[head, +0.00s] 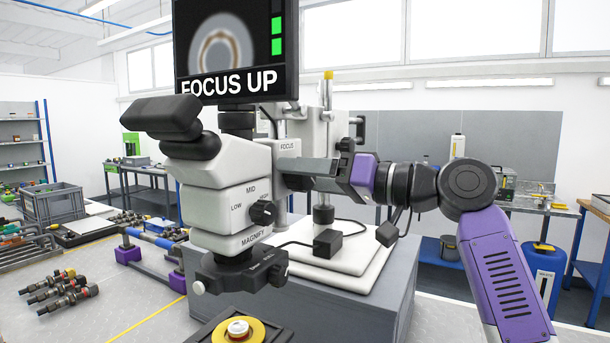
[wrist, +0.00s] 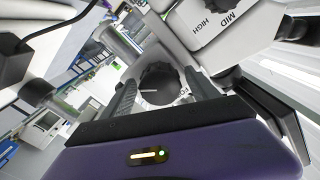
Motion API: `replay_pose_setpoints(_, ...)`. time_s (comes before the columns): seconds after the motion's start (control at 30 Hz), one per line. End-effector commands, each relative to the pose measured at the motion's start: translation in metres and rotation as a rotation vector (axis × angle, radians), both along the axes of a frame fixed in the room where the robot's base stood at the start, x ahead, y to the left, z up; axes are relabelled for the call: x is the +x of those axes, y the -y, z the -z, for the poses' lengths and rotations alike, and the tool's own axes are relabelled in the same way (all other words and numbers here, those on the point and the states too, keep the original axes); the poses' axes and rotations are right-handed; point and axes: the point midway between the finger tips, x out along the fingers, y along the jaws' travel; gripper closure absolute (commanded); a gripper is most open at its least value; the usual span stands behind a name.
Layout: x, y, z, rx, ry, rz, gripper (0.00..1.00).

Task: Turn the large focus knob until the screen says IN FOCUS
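The microscope (head: 215,195) stands at the centre of the head view. In the head view my gripper (head: 285,170) reaches in from the right, below the FOCUS label, and hides the large focus knob. In the wrist view the black round knob (wrist: 160,82) shows between my gripper's fingers (wrist: 159,84), with a white mark pointing left. The fingers stand apart on both sides of it, seemingly with narrow gaps; contact is not clear.
The magnify knob (head: 263,212) is on the microscope's front. A yellow ring part (head: 250,329) lies below the lens. Injectors (head: 58,290) lie on the bench at left. A grey crate (head: 55,203) stands behind them.

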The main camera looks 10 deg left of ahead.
Motion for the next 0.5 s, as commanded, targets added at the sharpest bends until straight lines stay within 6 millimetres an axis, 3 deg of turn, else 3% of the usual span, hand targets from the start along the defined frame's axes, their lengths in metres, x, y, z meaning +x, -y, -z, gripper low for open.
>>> replay_pose_setpoints(0.33, -0.001, 0.003, 0.000, 0.000, 0.001, 0.001, 0.30)
replay_pose_setpoints(0.5, -0.007, 0.022, 0.002, 0.002, 0.001, 0.002, 0.30)
